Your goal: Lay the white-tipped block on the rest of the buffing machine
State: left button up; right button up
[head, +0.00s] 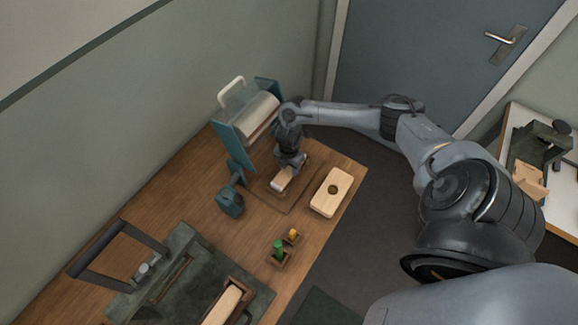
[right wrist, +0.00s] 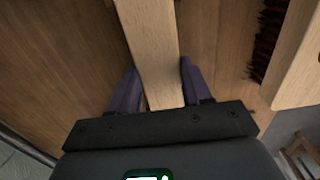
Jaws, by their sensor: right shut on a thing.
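My right gripper (head: 288,166) is shut on a pale wooden block (head: 281,180); its near end looks lighter. The block is over a shallow brown tray or outlined area on the wooden table; I cannot tell whether it touches it. In the right wrist view the block (right wrist: 152,45) runs up the picture between the two purple fingers of the gripper (right wrist: 155,88). The buffing machine (head: 250,119), with a teal frame, a pale roller and a clear guard with a white handle, stands just behind and left of the gripper. My left gripper is out of view.
Small holders with a green piece (head: 278,250) and a yellow piece (head: 293,234) stand nearer. A dark green fixture (head: 180,275) fills the near left.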

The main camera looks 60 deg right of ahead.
jog(key=shift+f, duration=0.35)
jog(key=o, duration=1.6)
jog(key=shift+r, duration=0.1)
jog(key=shift+r+p, duration=0.6)
jog(key=shift+r, duration=0.05)
notch_tip(320, 180, up, 4)
jog(key=p, duration=0.4)
jog(key=shift+r+p, duration=1.3)
